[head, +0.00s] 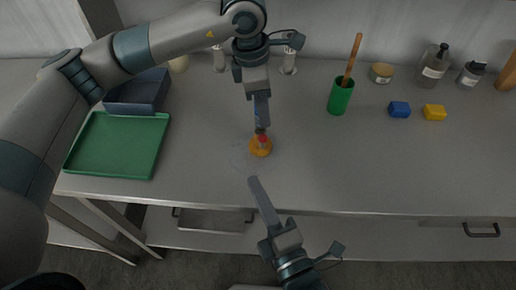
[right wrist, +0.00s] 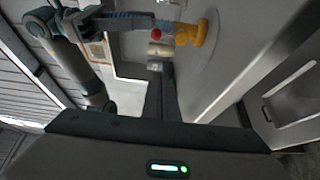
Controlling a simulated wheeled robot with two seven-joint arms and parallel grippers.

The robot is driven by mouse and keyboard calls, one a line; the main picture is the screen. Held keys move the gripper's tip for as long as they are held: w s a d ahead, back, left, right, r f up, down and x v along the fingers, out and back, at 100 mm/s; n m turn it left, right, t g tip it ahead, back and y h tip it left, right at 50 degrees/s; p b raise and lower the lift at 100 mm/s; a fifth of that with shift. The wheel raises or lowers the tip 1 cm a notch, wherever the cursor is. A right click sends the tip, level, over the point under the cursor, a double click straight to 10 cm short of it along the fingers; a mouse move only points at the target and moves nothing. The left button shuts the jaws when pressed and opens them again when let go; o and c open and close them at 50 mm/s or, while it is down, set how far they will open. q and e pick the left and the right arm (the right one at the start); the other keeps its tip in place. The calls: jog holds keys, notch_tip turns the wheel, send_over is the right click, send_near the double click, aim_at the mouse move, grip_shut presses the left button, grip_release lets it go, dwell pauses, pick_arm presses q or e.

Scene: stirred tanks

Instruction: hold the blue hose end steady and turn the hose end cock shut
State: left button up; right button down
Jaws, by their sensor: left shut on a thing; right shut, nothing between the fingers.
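My left gripper (head: 262,128) points down over the bench, its tips at a small orange piece (head: 260,150) with a red knob (head: 262,138) on it. It is shut on the blue hose end, which is mostly hidden; only bits of blue show by the fingers. In the right wrist view the orange piece (right wrist: 203,33) and the red knob (right wrist: 156,34) show near the top, beside the left fingers. My right gripper (head: 253,180) is shut and empty near the bench's front edge, apart from the orange piece.
A green tray (head: 112,148) and a dark bin (head: 138,92) are at left. A faint wet-looking patch surrounds the orange piece. The front-right bench top is clear.

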aim_at(262, 140)
jog(key=shift+w+r, duration=0.15)
jog(key=shift+r, duration=0.2)
jog(key=shift+w, duration=0.1)
jog(key=x, duration=1)
jog(key=shift+d+r, duration=0.1)
jog(key=shift+d, duration=0.1)
jog(key=shift+w+d, duration=0.2)
jog(key=shift+d, duration=1.6)
